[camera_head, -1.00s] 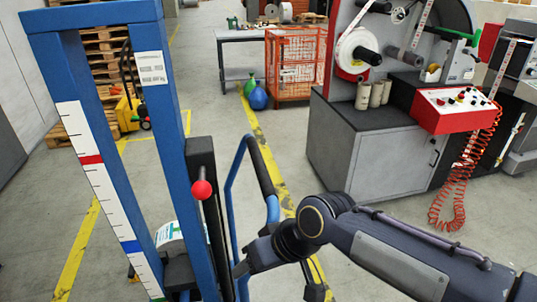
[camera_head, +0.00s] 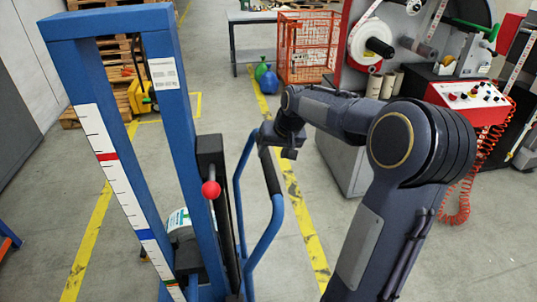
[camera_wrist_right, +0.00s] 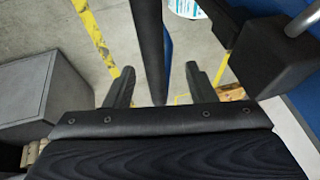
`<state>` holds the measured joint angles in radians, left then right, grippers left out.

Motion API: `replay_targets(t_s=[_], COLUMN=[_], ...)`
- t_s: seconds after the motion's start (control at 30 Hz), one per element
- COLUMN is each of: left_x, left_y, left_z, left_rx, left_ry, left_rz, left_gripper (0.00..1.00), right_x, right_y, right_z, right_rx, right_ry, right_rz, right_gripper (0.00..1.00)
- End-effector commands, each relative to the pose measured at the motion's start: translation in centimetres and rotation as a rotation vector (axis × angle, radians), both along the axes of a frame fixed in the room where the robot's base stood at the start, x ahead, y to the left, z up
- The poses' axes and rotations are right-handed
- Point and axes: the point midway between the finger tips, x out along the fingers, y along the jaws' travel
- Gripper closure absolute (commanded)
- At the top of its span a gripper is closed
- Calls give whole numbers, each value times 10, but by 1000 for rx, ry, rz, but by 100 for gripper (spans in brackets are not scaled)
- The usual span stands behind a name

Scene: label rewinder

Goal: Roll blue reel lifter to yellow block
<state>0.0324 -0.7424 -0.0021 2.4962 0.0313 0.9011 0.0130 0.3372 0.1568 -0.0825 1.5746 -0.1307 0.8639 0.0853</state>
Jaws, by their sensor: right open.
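The blue reel lifter (camera_head: 183,115) stands upright at the left of the head view, with a white scale strip, a red ball knob (camera_head: 211,189) and a blue looped handle (camera_head: 277,220) with a black grip (camera_head: 270,171). My right gripper (camera_head: 279,150) is at the upper end of that grip. In the right wrist view, its two fingers (camera_wrist_right: 160,70) are apart, and the black grip (camera_wrist_right: 148,40) shows between them; I cannot tell whether they touch it. My left gripper is out of view. I cannot make out a yellow block for certain.
A yellow wheeled thing (camera_head: 142,97) stands by wooden pallets (camera_head: 113,70) at the back left. The label machine's grey cabinet (camera_head: 342,160) is to the right. An orange cage (camera_head: 306,48) and blue and green bottles (camera_head: 268,80) are behind. Floor with yellow lines lies between.

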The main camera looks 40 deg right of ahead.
Motion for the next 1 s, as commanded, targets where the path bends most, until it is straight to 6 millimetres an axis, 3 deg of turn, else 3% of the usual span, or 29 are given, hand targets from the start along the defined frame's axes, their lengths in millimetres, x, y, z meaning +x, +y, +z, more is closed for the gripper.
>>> replay_targets(t_s=[0.17,0.7,1.0], left_x=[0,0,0], left_y=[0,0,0], left_z=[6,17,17], left_rx=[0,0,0], left_ry=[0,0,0], left_rz=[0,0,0], left_gripper=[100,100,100], right_x=[14,44,46], right_y=[-18,-19,-19], right_z=[-7,-71,-75], right_rx=[-13,-13,-14], right_ry=[12,11,8], right_rz=[-25,-23,-23], right_gripper=[50,50,50])
